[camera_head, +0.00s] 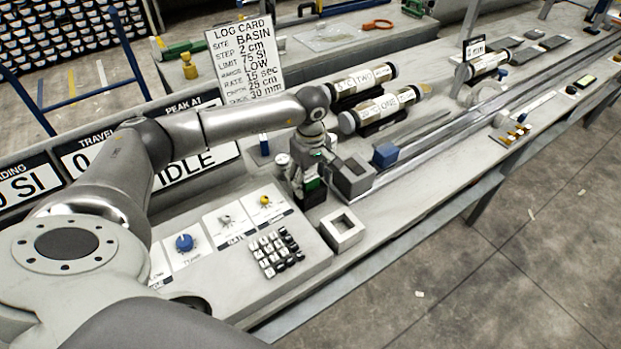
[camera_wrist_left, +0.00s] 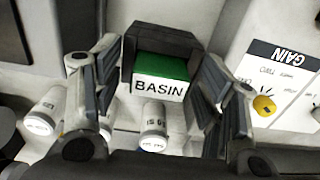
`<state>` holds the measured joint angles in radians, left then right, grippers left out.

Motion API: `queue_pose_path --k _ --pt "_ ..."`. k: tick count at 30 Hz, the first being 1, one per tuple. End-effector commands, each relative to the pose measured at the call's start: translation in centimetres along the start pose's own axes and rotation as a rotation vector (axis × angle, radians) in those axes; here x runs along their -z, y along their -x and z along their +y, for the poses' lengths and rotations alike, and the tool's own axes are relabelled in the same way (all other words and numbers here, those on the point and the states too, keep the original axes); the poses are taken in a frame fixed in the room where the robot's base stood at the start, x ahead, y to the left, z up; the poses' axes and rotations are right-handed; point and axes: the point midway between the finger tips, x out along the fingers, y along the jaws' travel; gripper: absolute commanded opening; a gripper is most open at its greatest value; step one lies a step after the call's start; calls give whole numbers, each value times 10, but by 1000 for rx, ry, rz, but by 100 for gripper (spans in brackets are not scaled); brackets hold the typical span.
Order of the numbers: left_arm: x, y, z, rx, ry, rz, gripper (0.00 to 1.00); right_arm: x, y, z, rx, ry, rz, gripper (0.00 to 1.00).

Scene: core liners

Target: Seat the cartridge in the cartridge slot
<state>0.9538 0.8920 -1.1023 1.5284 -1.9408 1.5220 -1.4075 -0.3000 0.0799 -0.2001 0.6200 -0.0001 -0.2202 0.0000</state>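The cartridge, with a green top and a white face marked BASIN, shows in the left wrist view (camera_wrist_left: 161,82). It sits in a black holder (camera_wrist_left: 128,60) that frames its back and sides. In the head view, a green patch at the black holder (camera_head: 313,195) shows below my left gripper (camera_head: 306,178). The gripper points down there, its fingers hard to make out. In the wrist view, its two fingers (camera_wrist_left: 160,100) stand apart on either side of the cartridge, with no clear contact. I cannot tell which part is the cartridge slot. My right gripper is not in view.
A grey square box with an opening (camera_head: 342,231) stands at the bench edge. A control panel with knobs and a keypad (camera_head: 278,252) lies left of it. A dark grey block (camera_head: 352,176) and a blue block (camera_head: 385,155) are close right. Labelled core tubes (camera_head: 380,108) lie behind.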

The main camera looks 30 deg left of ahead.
Motion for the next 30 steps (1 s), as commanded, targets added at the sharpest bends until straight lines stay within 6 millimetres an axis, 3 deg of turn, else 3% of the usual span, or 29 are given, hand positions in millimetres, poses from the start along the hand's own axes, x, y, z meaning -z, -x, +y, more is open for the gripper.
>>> queue_pose_path --k 10,24,30 --pt "0 9 1 -2 0 0 66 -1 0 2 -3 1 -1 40" --pt "0 100 1 -3 0 1 66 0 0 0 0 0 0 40" --pt "0 118 1 -1 0 0 66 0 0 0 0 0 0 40"
